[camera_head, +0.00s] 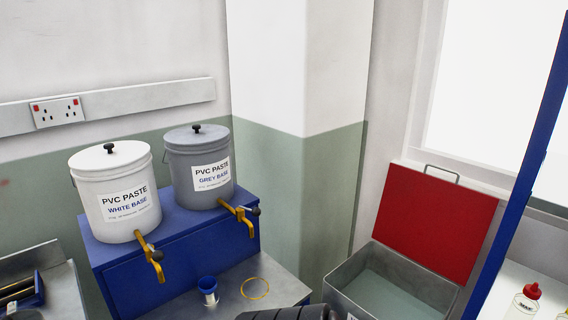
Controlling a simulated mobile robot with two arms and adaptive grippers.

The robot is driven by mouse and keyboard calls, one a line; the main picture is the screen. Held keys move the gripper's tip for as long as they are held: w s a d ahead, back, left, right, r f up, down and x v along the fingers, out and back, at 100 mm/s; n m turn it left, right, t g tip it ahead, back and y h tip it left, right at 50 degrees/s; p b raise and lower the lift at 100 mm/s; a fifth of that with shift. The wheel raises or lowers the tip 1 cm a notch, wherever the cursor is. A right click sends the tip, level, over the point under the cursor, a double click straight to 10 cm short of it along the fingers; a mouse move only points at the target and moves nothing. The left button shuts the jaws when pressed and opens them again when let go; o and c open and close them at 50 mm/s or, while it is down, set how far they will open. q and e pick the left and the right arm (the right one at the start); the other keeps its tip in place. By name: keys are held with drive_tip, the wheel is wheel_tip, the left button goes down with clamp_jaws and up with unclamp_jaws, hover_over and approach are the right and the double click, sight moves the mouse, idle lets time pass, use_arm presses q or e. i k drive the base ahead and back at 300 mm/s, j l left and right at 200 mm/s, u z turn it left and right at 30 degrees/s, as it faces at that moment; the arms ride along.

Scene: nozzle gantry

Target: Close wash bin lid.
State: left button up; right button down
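The wash bin (345,291) is an open grey metal box at the lower right, with a pale grey inside. Its red lid (433,221) stands open, tilted up at the back of the bin towards the window. A metal handle (442,172) sits on the lid's top edge. The bin's lower front is cut off by the picture edge. A dark ribbed part shows at the bottom middle, left of the bin; I cannot tell what it is. No gripper fingers show.
A blue stand (178,262) holds a white paste tub (115,192) and a grey paste tub (200,168) with yellow taps. A blue cup (208,289) and a yellow ring (255,288) are on the metal surface in front. A blue post (519,190) and a red-capped bottle (524,302) stand right of the bin.

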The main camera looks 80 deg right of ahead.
sight(443, 225)
drive_tip(key=z, duration=3.75)
drive_tip(key=i+j, duration=0.15)
drive_tip(key=i, duration=0.55)
